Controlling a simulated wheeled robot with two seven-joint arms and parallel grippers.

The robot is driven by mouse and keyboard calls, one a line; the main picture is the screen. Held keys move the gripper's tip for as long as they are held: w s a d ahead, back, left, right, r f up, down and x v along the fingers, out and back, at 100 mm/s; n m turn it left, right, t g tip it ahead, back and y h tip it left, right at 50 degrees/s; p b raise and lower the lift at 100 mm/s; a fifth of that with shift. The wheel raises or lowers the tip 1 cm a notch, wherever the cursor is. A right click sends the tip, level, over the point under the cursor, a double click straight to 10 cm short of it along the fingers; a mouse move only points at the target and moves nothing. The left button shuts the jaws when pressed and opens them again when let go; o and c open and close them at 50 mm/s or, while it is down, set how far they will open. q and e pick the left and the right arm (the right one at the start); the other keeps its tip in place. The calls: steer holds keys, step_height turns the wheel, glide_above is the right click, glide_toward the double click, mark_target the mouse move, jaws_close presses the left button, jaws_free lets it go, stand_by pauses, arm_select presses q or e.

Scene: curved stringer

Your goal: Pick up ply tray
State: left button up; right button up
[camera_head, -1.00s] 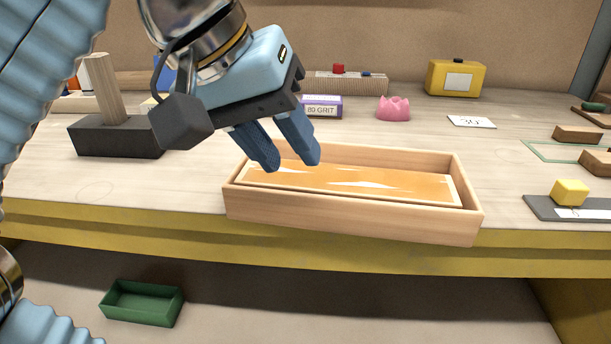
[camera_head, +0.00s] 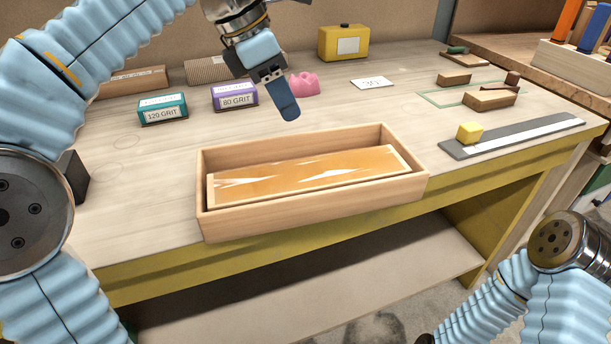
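The ply tray (camera_head: 318,208), a long light-wood box, sits at the front edge of the workbench. Orange-brown ply (camera_head: 300,172) with pale patches lies inside it. My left gripper (camera_head: 286,110) hangs above and behind the tray's back wall, apart from it, with blue fingers pointing down. The fingers line up in this view, so their gap is hidden. Nothing shows held in it. My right arm shows at the lower right, but its gripper is out of view.
Boxes marked 120 GRIT (camera_head: 163,109) and 80 GRIT (camera_head: 235,97), a pink object (camera_head: 304,84) and a white card (camera_head: 371,83) stand behind the tray. A grey strip with a yellow block (camera_head: 470,132) lies to the right. Bare bench (camera_head: 130,200) is left of the tray.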

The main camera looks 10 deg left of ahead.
mark_target(297, 134)
arm_select(q)
steer(key=shift+x, duration=0.95)
steer(key=x, duration=0.4)
steer(key=shift+s+a+f, duration=0.25)
steer(key=shift+f, duration=0.15)
steer(key=shift+w+d+f, duration=0.1)
steer(key=shift+d+f, duration=0.05)
steer(key=shift+f, duration=0.3)
jaws_close()
steer(key=shift+r, duration=0.1)
